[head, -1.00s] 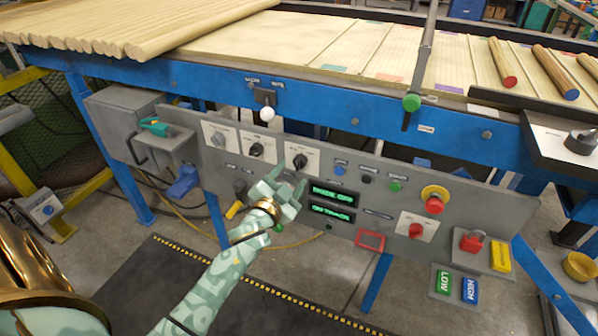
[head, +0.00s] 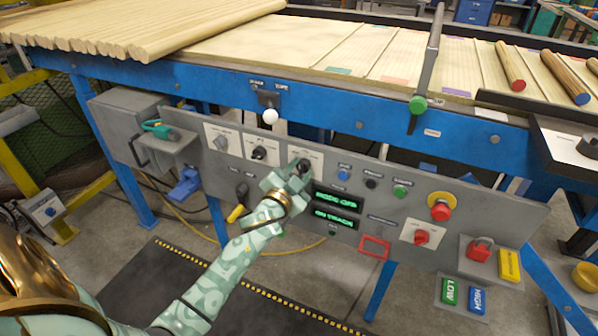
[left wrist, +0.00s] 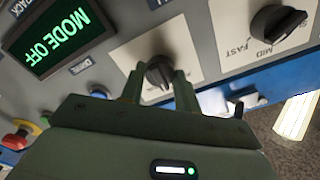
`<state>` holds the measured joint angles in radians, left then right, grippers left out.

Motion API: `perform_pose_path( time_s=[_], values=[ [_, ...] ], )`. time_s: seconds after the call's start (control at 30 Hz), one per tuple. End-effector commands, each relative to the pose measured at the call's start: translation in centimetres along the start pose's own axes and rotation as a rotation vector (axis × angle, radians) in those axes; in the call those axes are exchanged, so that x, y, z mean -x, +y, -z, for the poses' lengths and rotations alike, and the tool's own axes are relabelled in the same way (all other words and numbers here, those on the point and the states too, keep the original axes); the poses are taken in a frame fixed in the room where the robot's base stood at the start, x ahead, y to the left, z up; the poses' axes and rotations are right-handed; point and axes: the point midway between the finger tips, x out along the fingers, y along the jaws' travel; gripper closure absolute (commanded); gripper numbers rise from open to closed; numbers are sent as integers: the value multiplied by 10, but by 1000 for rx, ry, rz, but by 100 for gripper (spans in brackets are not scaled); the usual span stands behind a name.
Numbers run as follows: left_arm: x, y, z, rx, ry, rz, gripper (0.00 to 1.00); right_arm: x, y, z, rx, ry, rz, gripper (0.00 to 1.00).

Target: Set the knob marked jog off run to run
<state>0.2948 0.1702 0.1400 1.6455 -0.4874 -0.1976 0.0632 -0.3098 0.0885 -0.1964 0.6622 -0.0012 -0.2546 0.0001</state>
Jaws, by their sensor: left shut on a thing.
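The mode knob is a black rotary knob (head: 305,164) on a white plate, the rightmost of three such knobs on the grey panel. It also shows in the left wrist view (left wrist: 159,73). Its jog, off and run marks are too small or hidden to read. My left gripper (head: 298,172) is at this knob, with its fingers on either side of it in the left wrist view (left wrist: 159,84), shut on it. The green display (head: 337,199) beside it reads MODE OFF. My right gripper is not in view.
A neighbouring knob (left wrist: 278,24) marked MID and FAST sits close by. Small push buttons (head: 371,182) and a red emergency button (head: 440,208) lie to the right. A second display (head: 334,219) reads ON TRACK. The blue conveyor frame (head: 370,115) runs above the panel.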

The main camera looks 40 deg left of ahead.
Motion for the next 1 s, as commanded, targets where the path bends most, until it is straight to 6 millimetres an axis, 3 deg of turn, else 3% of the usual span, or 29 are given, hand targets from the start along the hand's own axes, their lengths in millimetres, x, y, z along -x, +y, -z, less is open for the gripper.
perform_pose_path(
  time_s=[0.27,1.0],
  values=[
    [0,0,1,-97,0,-1,91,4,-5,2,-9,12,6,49],
    [1,1,-1,-667,-1,-3,91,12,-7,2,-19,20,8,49]
  ],
)
